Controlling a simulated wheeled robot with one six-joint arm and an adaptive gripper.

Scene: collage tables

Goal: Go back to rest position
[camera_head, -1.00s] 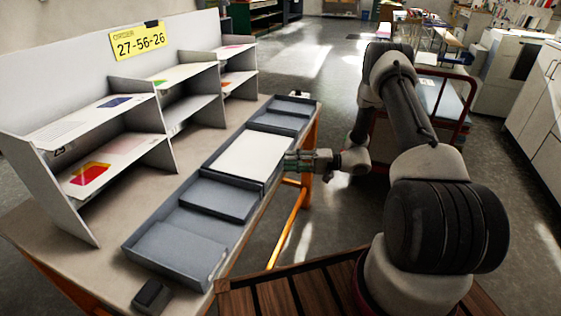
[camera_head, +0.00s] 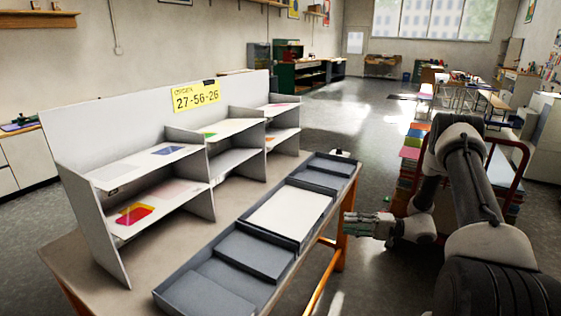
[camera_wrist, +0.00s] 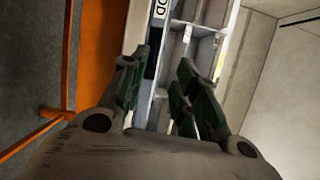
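My gripper (camera_head: 352,224) is beside the right edge of the collage table (camera_head: 95,287), close to the grey tray (camera_head: 262,210) that holds a white sheet (camera_head: 290,213). In the wrist view my gripper (camera_wrist: 160,85) has its green-padded fingers apart, with nothing between them. Beyond the fingers, the wrist view shows part of the shelf unit and an orange table part (camera_wrist: 100,45). My arm reaches from the lower right of the head view and is bent.
A grey shelf unit (camera_head: 208,190) with coloured sheets and a yellow sign (camera_head: 196,97) stands on the table. A red-railed cart (camera_head: 522,160) with stacked coloured material (camera_head: 411,155) is behind my arm. Open floor (camera_head: 340,120) lies beyond the table.

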